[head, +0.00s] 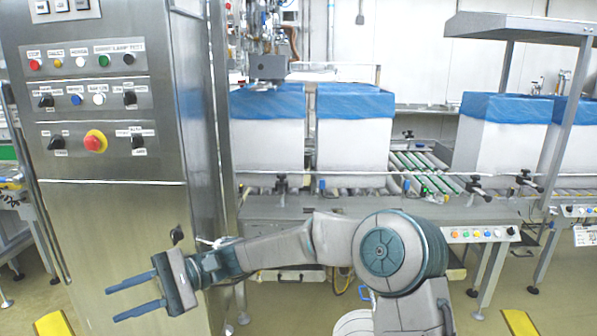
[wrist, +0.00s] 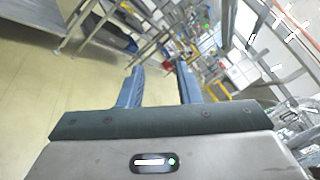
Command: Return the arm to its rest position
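My gripper (head: 134,294) is at the lower left of the head view, in front of the steel control cabinet (head: 105,225). Its two blue fingers point left and are spread apart with nothing between them. My arm reaches across the lower middle of the head view, bent at a large round joint at the right. In the wrist view the gripper's fingers (wrist: 160,84) also stand apart and empty, with floor and blurred equipment beyond them.
The cabinet has rows of buttons and a red emergency stop (head: 95,142). Behind my arm runs a roller conveyor (head: 415,165) with several white boxes lined in blue (head: 355,130). Yellow floor blocks (head: 518,322) lie at the bottom. Open floor (wrist: 50,100) shows in the wrist view.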

